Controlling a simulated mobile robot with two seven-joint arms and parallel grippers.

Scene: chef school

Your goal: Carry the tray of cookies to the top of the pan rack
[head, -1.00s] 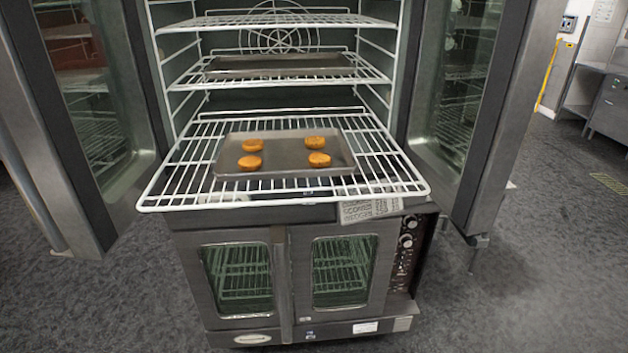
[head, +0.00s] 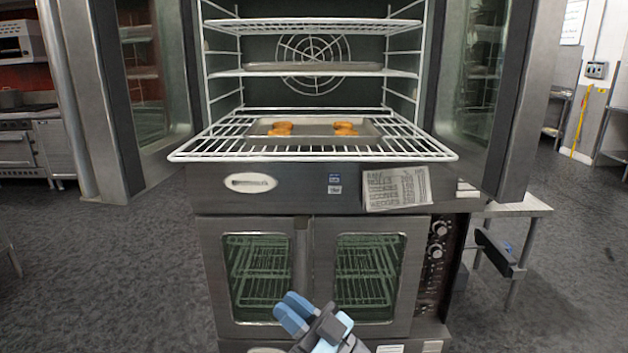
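The grey metal tray (head: 316,131) with several orange-brown cookies (head: 346,127) lies on the pulled-out white wire rack (head: 310,153) of the open upper oven. The tray is seen at a shallow angle and nothing touches it. My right gripper (head: 294,311) is at the bottom middle, in front of the lower oven doors and well below the tray. Its blue fingertips lie close together with nothing visible between them, so it looks shut and empty. My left gripper is out of view. I cannot make out a pan rack.
The upper oven doors stand open at the left (head: 119,95) and right (head: 494,95). An empty tray (head: 314,67) sits on a higher oven shelf. A low metal table (head: 515,205) stands right of the oven. Open dark floor (head: 110,260) lies to the left.

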